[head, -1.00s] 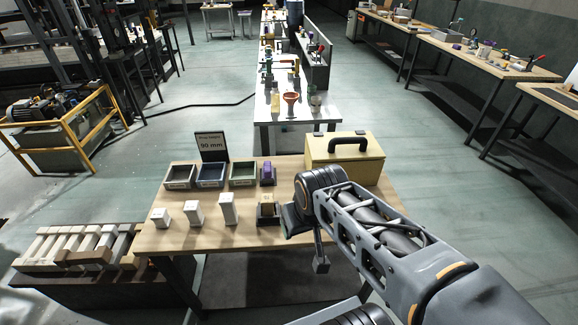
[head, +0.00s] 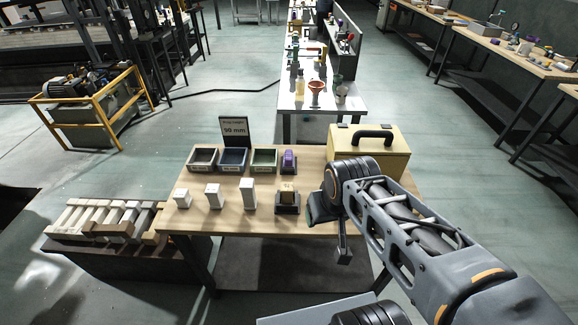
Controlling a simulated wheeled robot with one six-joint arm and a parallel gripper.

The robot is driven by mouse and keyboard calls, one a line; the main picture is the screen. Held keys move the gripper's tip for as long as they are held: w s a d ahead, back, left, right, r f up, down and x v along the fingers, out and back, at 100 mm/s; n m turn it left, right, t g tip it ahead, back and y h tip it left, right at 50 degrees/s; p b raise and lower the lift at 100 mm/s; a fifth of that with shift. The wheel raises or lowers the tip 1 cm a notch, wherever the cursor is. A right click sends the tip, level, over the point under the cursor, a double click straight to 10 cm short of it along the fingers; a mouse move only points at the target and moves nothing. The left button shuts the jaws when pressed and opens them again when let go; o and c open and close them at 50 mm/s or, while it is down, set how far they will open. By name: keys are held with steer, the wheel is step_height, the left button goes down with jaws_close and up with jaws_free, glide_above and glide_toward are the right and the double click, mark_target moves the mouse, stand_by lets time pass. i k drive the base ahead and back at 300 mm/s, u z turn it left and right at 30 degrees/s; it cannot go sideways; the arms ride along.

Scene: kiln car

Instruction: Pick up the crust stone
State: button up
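A small tan block (head: 287,190) sits in a dark holder (head: 288,208) near the front of the wooden table (head: 225,228). It may be the crust stone, but no label shows this. A purple object (head: 289,157) sits in a similar dark holder behind it. My gripper (head: 334,228) hangs at the table's front edge, just right of the tan block's holder and apart from the block. Its fingers are dark and seen from behind, partly hidden by my wrist, so I cannot tell whether they are open.
A yellow box (head: 372,148) is at the right. A rack of bars (head: 98,220) stands left of the table.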

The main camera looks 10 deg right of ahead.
mark_target(288, 158)
steer(key=u, duration=0.45)
steer(key=k, duration=0.55)
steer(key=u, duration=0.95)
steer(key=i, duration=0.5)
steer(key=z, duration=0.65)
steer(key=i, duration=0.7)
steer(key=z, duration=0.8)
